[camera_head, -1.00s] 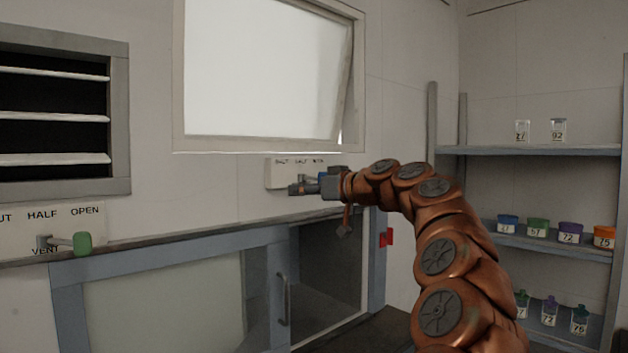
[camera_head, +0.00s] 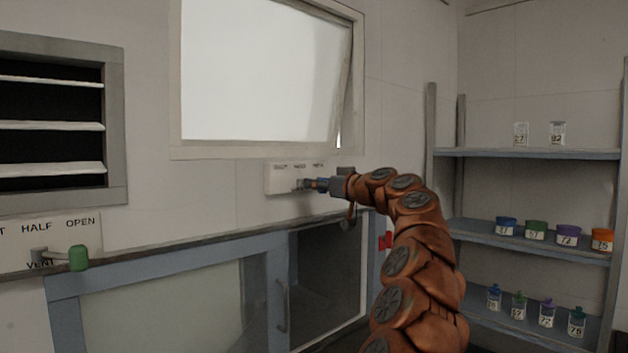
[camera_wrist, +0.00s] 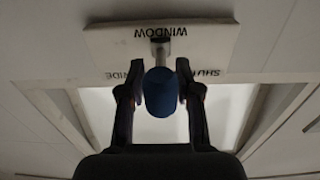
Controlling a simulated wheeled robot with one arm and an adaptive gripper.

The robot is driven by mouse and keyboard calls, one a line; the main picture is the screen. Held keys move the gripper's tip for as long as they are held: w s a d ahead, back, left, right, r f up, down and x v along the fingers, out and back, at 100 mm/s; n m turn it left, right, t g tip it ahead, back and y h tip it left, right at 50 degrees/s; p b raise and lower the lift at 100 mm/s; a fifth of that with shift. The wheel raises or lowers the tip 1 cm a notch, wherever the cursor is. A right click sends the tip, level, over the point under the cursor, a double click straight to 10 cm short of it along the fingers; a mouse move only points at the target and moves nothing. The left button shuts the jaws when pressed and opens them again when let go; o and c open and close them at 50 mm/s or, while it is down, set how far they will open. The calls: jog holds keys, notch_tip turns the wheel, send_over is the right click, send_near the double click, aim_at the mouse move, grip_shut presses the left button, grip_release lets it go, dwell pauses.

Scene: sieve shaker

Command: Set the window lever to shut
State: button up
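The window lever has a blue knob (camera_wrist: 162,92) on a short metal stem, and sits on a white plate (camera_head: 282,180) below the window. In the wrist view the plate (camera_wrist: 215,45) is upside down, with WINDOW at the top, SHUT at right and WIDE at left. The lever points straight down in that picture, between these two labels, and hides the middle one. My gripper (camera_wrist: 161,85) has one finger on each side of the knob, close against it, and looks shut on it. In the head view my gripper (camera_head: 312,184) is at the plate.
The window (camera_head: 262,75) above is tilted open. A vent lever with a green knob (camera_head: 78,258) is at left, under louvres (camera_head: 50,125). A glass-fronted cabinet (camera_head: 160,270) lies below. Shelves (camera_head: 530,152) with jars stand at right.

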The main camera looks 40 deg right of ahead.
jog(key=shift+w, duration=0.4)
grip_shut()
dwell(0.4)
jog(key=shift+w+a, duration=0.1)
jog(key=shift+a, duration=0.15)
jog(key=shift+d+f, duration=0.1)
jog(key=shift+d, duration=0.1)
